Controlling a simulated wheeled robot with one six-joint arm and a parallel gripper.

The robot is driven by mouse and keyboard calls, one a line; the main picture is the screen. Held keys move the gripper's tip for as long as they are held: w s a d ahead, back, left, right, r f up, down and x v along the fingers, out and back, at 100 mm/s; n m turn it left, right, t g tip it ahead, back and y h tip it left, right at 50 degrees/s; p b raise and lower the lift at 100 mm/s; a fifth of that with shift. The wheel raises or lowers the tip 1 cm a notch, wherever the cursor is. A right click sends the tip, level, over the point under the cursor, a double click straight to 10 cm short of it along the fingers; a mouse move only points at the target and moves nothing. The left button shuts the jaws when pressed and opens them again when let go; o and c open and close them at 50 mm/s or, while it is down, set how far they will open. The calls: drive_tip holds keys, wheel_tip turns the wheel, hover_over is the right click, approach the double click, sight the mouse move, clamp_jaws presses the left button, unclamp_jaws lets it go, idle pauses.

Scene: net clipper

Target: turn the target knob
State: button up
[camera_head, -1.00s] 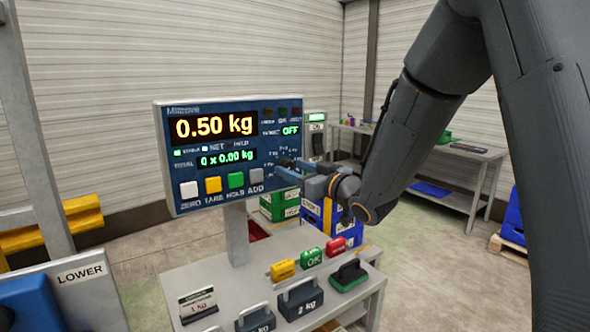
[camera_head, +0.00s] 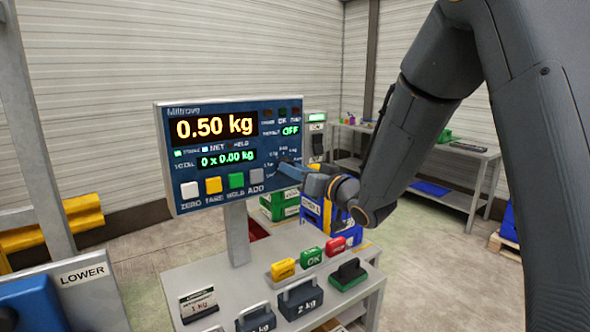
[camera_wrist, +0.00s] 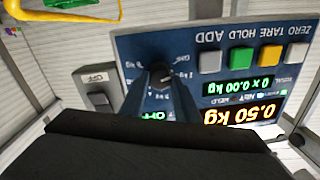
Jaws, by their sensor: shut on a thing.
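The blue scale panel (camera_head: 182,175) stands on a post and shows 0.50 kg. Its target readout (camera_head: 290,130) reads OFF. My gripper (camera_head: 283,166) reaches in from the right to the panel's lower right part and hides the knob in the head view. In the wrist view, which shows the panel upside down, the dark target knob (camera_wrist: 161,75) sits between the two fingertips of my gripper (camera_wrist: 160,84). The fingers are shut on it. A dial scale of small white marks surrounds it. The knob's exact pointer angle is hard to read.
White, yellow, green and grey buttons (camera_head: 236,180) line the panel's lower edge, left of my gripper. A grey switch box (camera_wrist: 99,98) is beside the panel. Weights (camera_head: 300,298) and coloured blocks (camera_head: 311,257) stand on the table below.

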drive_tip(key=shift+m+p, duration=0.4)
drive_tip(key=shift+m, duration=1.8)
drive_tip(key=o, duration=1)
drive_tip(key=shift+o, duration=0.2)
drive_tip(key=b+v, duration=0.2)
drive_tip(key=v, duration=0.6)
drive_tip(key=shift+f, duration=0.15)
